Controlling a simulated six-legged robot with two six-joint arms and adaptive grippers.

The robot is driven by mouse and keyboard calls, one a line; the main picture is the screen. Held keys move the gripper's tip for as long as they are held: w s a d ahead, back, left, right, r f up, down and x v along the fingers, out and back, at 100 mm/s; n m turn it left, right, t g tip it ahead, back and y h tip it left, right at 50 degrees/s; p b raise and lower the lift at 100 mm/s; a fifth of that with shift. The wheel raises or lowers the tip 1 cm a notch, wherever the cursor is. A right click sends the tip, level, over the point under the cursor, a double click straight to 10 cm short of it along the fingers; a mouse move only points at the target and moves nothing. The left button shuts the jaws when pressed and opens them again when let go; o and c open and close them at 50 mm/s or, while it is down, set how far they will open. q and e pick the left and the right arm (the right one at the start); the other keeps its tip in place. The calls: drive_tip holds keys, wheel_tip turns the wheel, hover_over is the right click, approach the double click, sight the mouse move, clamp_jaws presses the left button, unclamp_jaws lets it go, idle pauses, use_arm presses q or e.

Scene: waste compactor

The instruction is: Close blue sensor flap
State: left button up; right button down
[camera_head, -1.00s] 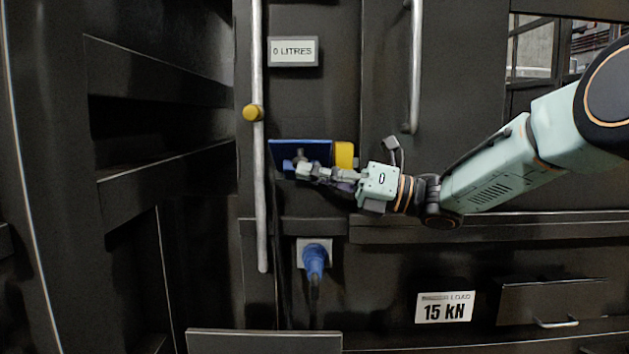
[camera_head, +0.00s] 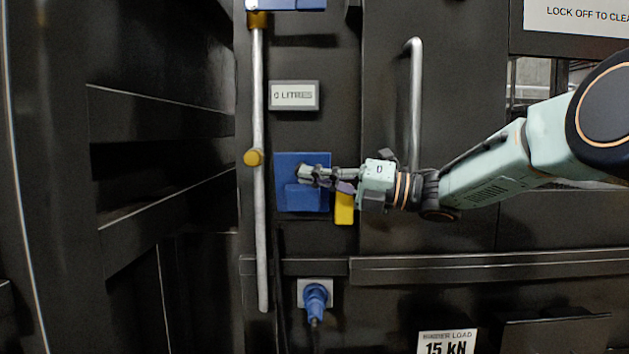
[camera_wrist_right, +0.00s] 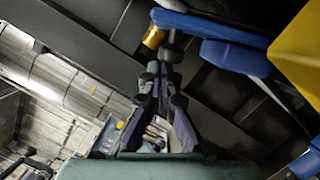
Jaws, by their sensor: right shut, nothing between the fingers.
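The blue sensor flap (camera_head: 286,166) shows in the head view as a dark blue panel on the black machine front. A brighter blue block (camera_head: 306,199) shows at its lower part, with a yellow piece (camera_head: 344,209) at its lower right. My right gripper (camera_head: 306,173) is shut and empty, its fingertips in front of the panel; I cannot tell whether they touch it. Blue parts (camera_wrist_right: 235,55) and the yellow piece (camera_wrist_right: 301,50) also show in the right wrist view, above and right of the shut fingers (camera_wrist_right: 166,68). My left gripper is not in view.
A long vertical grey bar (camera_head: 261,220) with a yellow knob (camera_head: 253,157) stands left of the flap. A vertical handle (camera_head: 415,100) is to the right. A blue plug (camera_head: 315,298) sits below. A "0 LITRES" display (camera_head: 294,96) is above.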

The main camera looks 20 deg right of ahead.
idle(0.5)
wheel_tip(320, 180, up, 10)
idle(0.5)
